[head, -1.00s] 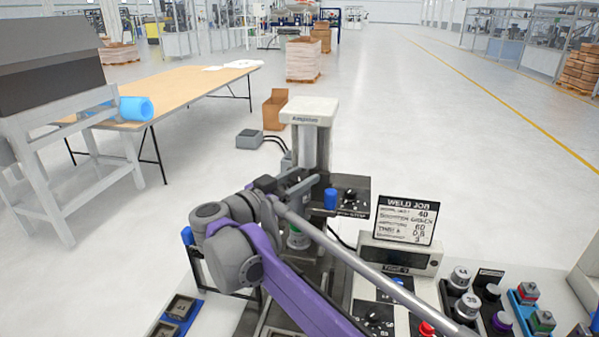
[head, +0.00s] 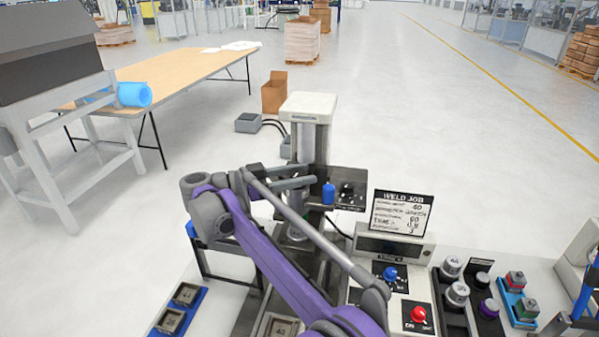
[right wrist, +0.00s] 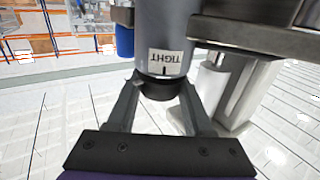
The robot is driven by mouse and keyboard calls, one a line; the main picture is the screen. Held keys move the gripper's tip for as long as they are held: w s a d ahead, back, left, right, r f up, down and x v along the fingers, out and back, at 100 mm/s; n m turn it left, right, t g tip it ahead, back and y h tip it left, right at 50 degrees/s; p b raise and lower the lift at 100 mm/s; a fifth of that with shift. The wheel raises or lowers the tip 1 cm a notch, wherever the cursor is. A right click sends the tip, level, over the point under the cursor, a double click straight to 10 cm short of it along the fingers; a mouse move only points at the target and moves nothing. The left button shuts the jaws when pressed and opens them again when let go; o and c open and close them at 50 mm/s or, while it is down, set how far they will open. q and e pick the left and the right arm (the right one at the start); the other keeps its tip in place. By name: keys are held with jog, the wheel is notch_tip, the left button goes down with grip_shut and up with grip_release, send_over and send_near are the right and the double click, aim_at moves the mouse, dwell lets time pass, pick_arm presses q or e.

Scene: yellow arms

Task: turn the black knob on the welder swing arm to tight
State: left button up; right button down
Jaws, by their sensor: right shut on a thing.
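The welder (head: 308,140) stands in the middle of the head view, with a white top and a grey column. In the right wrist view, a grey cylinder (right wrist: 158,30) of the swing arm bears a white TIGHT label (right wrist: 165,62), upside down in the picture. The black knob (right wrist: 160,90) sits at the cylinder's near end. My right gripper (right wrist: 160,82) is shut on this knob, one finger on each side. In the head view, my right gripper (head: 292,183) reaches toward the column from the left; the knob is not discernible there. My left gripper is out of view.
A weld job card (head: 402,213) stands on a control box (head: 392,250). Blue and red switch knobs lie in front, with several round electrodes (head: 457,293) at right. A blue tray (head: 180,308) is at lower left. A wooden table (head: 180,75) stands behind left.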

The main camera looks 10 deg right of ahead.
dwell(0.3)
jog(key=shift+c, duration=1.6)
grip_release()
